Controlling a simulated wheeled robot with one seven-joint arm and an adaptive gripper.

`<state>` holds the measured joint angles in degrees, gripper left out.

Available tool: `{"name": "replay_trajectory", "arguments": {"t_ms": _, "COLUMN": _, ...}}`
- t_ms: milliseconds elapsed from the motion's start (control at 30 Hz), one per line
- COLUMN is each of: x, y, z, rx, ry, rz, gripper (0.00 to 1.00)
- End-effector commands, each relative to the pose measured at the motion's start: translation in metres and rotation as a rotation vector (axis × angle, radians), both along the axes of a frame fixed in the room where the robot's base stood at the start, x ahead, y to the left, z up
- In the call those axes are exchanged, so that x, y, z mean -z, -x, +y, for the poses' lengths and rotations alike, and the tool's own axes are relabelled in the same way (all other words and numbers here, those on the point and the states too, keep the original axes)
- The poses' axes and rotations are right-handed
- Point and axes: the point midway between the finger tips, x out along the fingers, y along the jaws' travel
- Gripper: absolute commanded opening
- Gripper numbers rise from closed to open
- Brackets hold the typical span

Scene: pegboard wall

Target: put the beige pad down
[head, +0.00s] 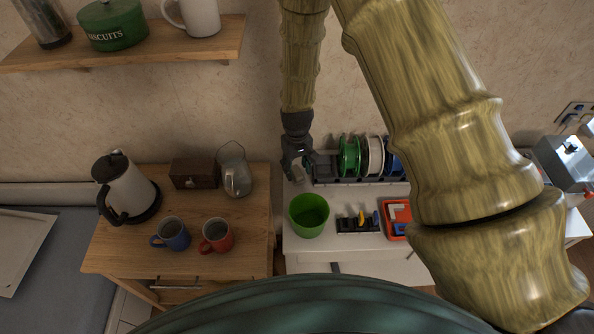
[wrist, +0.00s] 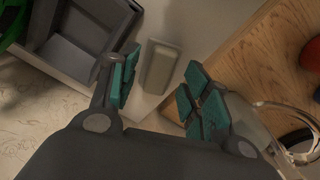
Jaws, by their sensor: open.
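The beige pad (wrist: 161,67) is a small rounded block in the wrist view. It appears on the pale surface between a grey tray and the wooden table top. My gripper (wrist: 163,78) is open, with one teal-padded finger on each side of the pad. A gap shows between the pad and each finger, and I cannot tell its height over the surface. In the head view my gripper (head: 297,170) hangs at the back left of the white table (head: 296,251), behind the green cup. I cannot make out the pad clearly there.
The green cup (head: 309,215) stands just in front of my gripper. Spools (head: 375,156) on a grey rack stand to its right. A wooden cabinet (head: 130,250) with mugs, a kettle and a glass jug (head: 234,170) is to the left. A black organiser (head: 358,223) lies right of the cup.

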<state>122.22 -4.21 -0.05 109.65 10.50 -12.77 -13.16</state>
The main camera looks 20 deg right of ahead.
Motion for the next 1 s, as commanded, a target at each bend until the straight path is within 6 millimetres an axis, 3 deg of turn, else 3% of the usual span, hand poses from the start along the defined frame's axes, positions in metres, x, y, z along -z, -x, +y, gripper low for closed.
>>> {"name": "replay_trajectory", "arguments": {"t_ms": 700, "x": -0.082, "y": -0.001, "z": 0.000, "rx": 0.000, "ry": 0.000, "rz": -0.003, "gripper": 0.48}}
{"name": "replay_trajectory", "arguments": {"t_ms": 1000, "x": -0.101, "y": 0.000, "z": 0.000, "rx": 0.001, "ry": 0.000, "rz": -0.001, "gripper": 0.48}}
